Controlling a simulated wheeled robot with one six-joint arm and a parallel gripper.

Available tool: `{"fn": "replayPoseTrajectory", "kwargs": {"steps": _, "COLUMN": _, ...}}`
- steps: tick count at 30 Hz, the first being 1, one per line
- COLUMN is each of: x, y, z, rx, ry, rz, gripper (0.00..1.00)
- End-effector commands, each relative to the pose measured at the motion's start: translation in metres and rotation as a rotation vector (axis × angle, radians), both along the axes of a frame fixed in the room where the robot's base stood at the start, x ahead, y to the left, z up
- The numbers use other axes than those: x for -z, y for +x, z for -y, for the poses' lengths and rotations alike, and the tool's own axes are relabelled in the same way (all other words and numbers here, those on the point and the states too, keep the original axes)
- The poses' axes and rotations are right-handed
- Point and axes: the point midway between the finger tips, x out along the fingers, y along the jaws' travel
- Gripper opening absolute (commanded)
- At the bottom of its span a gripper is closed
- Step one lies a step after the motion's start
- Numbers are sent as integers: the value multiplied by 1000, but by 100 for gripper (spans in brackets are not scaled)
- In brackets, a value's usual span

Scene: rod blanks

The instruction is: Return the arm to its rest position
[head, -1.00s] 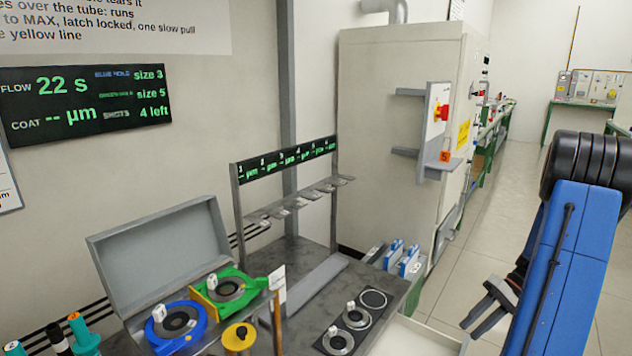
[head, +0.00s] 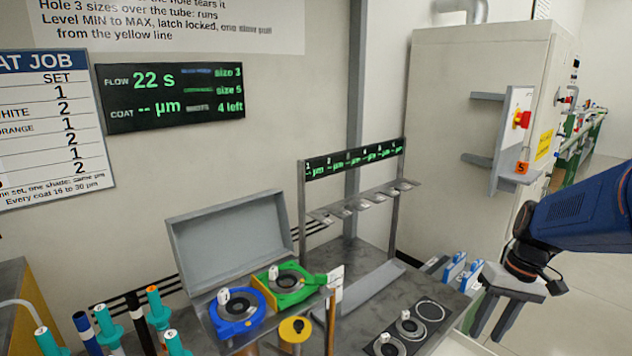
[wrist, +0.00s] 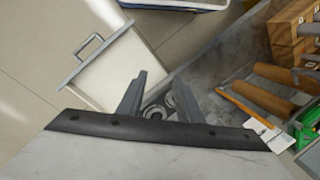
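My gripper (head: 487,326) is at the right of the head view, pointing down, in front of the right end of the grey bench. Its two fingers stand apart with nothing between them. In the wrist view the fingers (wrist: 158,88) are also apart and empty, with round dial-like parts of the bench visible beyond them. My blue arm reaches in from the right edge of the head view.
A blue ring device (head: 238,312) and a green one (head: 290,286) sit by an open grey lid (head: 232,240). A slotted rack (head: 365,200) stands behind. Teal-and-orange capped rods (head: 158,305) stand at lower left. A white drawer (wrist: 110,62) is near my gripper. A large cabinet (head: 450,130) stands behind.

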Motion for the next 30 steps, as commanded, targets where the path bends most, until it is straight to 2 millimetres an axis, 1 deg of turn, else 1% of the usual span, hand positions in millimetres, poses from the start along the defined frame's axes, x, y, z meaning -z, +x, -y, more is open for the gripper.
{"fn": "replayPoseTrajectory", "kwargs": {"steps": 1, "x": -6, "y": -5, "z": -10, "rx": -12, "ry": -24, "rz": 22, "gripper": 33}}
{"fn": "replayPoseTrajectory", "kwargs": {"steps": 6, "x": -21, "y": -25, "z": -38, "rx": -31, "ry": -96, "rz": 90, "gripper": 33}}
{"fn": "replayPoseTrajectory", "kwargs": {"steps": 15, "x": -40, "y": -62, "z": -77, "rx": -58, "ry": -193, "rz": 235, "gripper": 33}}
{"fn": "replayPoseTrajectory", "kwargs": {"steps": 21, "x": -46, "y": -89, "z": -97, "rx": -71, "ry": -230, "rz": 344, "gripper": 33}}
{"fn": "replayPoseTrajectory", "kwargs": {"steps": 24, "x": -48, "y": -100, "z": -103, "rx": -75, "ry": -242, "rz": 394, "gripper": 33}}
{"fn": "replayPoseTrajectory", "kwargs": {"steps": 30, "x": -50, "y": -112, "z": -110, "rx": -78, "ry": -251, "rz": 456, "gripper": 33}}
